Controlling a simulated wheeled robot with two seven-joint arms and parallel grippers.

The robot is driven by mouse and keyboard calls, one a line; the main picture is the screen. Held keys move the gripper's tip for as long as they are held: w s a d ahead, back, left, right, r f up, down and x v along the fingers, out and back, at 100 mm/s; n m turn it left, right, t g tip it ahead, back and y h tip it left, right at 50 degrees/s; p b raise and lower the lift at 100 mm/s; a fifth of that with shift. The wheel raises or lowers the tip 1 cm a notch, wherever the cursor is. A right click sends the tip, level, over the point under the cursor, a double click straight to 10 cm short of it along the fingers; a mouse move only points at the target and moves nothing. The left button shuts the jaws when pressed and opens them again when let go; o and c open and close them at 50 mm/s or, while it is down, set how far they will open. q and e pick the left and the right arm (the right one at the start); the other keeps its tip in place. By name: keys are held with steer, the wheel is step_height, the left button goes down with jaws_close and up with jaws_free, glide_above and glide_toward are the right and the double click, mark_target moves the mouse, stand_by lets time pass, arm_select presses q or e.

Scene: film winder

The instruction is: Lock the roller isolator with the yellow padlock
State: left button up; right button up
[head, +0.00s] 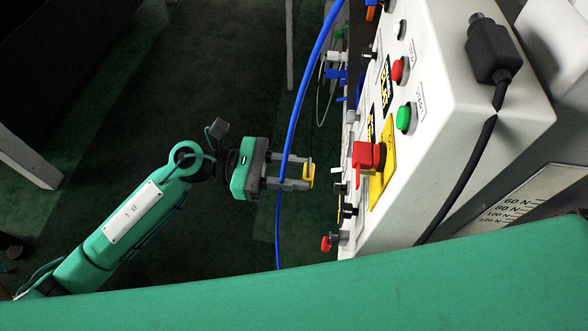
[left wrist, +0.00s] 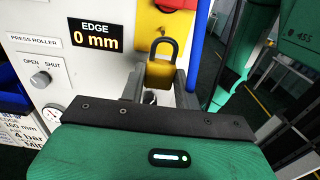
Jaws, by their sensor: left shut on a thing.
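My left gripper (head: 300,176) is shut on the yellow padlock (head: 309,171) and holds it in the air left of the control box. In the left wrist view the padlock (left wrist: 160,74) sits between the fingertips (left wrist: 158,88), its dark shackle (left wrist: 164,44) upward and seemingly closed into a loop. The red isolator handle (head: 366,155) sticks out from a yellow plate (head: 384,178) on the box face. In the left wrist view the red handle (left wrist: 180,4) is cut off at the top edge, above the shackle. Padlock and handle are apart. My right gripper is not in view.
The white control box (head: 460,125) carries a red button (head: 399,70), a green button (head: 405,118) and several small knobs beside the isolator. A blue hose (head: 306,70) runs down past my left gripper. A black cable (head: 460,185) hangs over the box side.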

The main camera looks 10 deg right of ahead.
arm_select(q)
steer(key=x, duration=0.5)
steer(key=shift+d, duration=0.25)
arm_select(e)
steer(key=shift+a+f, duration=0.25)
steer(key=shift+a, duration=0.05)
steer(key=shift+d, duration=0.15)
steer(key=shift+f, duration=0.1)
arm_select(q)
steer(key=shift+b, duration=0.45)
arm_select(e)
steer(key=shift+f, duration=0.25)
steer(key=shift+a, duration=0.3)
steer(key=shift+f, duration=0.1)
